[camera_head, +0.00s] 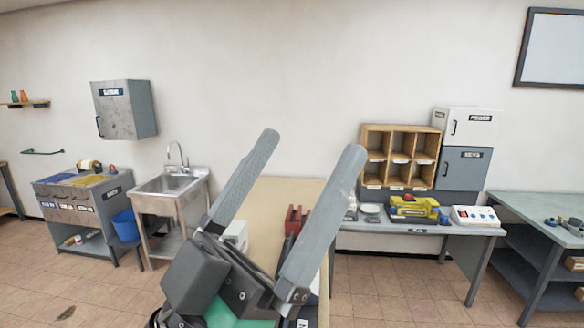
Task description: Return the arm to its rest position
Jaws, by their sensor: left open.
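My left gripper (305,168) fills the middle of the head view, close to the camera. Its two long grey fingers are wide apart and point up and to the right. Nothing shows between the fingertips. The gripper is in front of a tan-topped table (290,192) and hides part of it. My right gripper does not show.
A sink (172,184), a grey bin unit (85,205) and a blue bucket (126,226) stand at left. A desk (420,226) with wooden pigeonholes (400,143) and a yellow device (414,206) is behind at right. A workbench (540,212) is at far right. Open tiled floor (390,290) lies between.

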